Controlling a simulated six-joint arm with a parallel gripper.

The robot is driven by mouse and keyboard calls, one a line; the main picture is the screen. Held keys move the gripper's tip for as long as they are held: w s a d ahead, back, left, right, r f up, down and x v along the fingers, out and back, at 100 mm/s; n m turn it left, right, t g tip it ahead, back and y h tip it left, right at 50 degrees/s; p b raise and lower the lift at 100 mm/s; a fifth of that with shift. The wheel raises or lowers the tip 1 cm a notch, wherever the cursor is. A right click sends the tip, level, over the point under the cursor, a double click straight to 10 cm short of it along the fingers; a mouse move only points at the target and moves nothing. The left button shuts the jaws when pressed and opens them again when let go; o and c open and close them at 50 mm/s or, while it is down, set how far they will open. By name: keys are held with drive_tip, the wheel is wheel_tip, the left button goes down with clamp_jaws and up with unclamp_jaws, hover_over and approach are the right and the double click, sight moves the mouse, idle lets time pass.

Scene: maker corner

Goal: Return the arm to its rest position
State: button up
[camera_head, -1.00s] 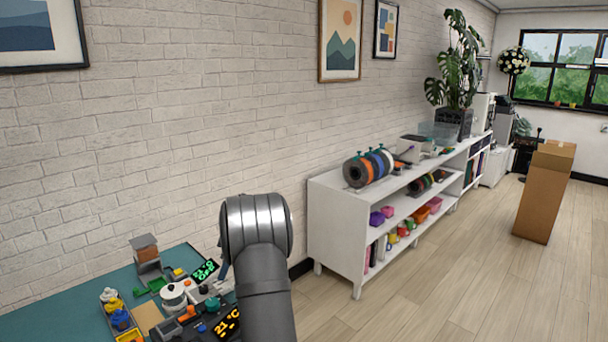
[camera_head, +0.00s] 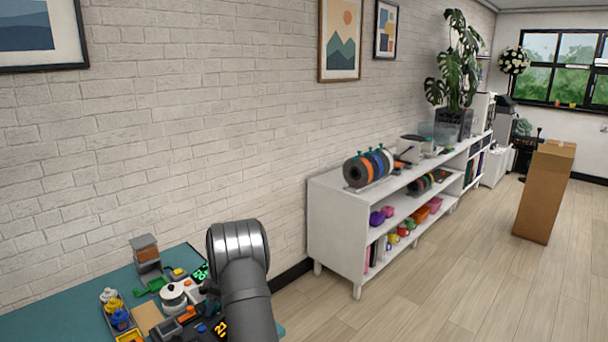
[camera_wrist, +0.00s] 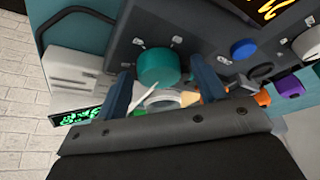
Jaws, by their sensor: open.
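My gripper (camera_wrist: 165,95) shows in the wrist view with its two dark blue fingers apart and nothing held between them. Beyond the fingers are a teal knob (camera_wrist: 160,66) on a dark panel (camera_wrist: 200,25) and a pale round part that the gripper partly covers. In the head view my grey arm (camera_head: 243,275) reaches over the right part of the teal workbench (camera_head: 60,320). The fingers are hidden there behind the arm.
The bench holds a small drawer unit (camera_head: 146,255), a white round device (camera_head: 173,294), a tray of coloured bottles (camera_head: 118,312) and a panel with a lit display. A white shelf (camera_head: 335,235) stands to the right. Open floor (camera_head: 430,290) lies beyond the bench.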

drive_tip(key=m, duration=0.1)
drive_tip(key=m+t, duration=0.1)
drive_tip(key=m, duration=0.2)
drive_tip(key=shift+s+r+t, duration=0.1)
drive_tip(key=shift+r+t, duration=0.15)
drive_tip(key=shift+t, duration=0.05)
drive_tip(key=m, duration=0.2)
drive_tip(key=m+t+h, duration=0.1)
drive_tip(key=m, duration=0.1)
drive_tip(key=shift+s+m+t, duration=0.1)
drive_tip(key=shift+m+t, duration=0.2)
drive_tip(key=shift+s+a+m+t+h, duration=0.15)
drive_tip(key=shift+m+h, duration=0.25)
drive_tip(key=shift+m, duration=0.7)
drive_tip(key=shift+w+m+t+h, duration=0.1)
drive_tip(key=shift+m+t+h, duration=0.25)
drive_tip(key=shift+m, duration=0.75)
drive_tip(key=shift+a+m+h, duration=0.1)
drive_tip(key=shift+m+h, duration=0.75)
drive_tip(key=shift+m, duration=1.45)
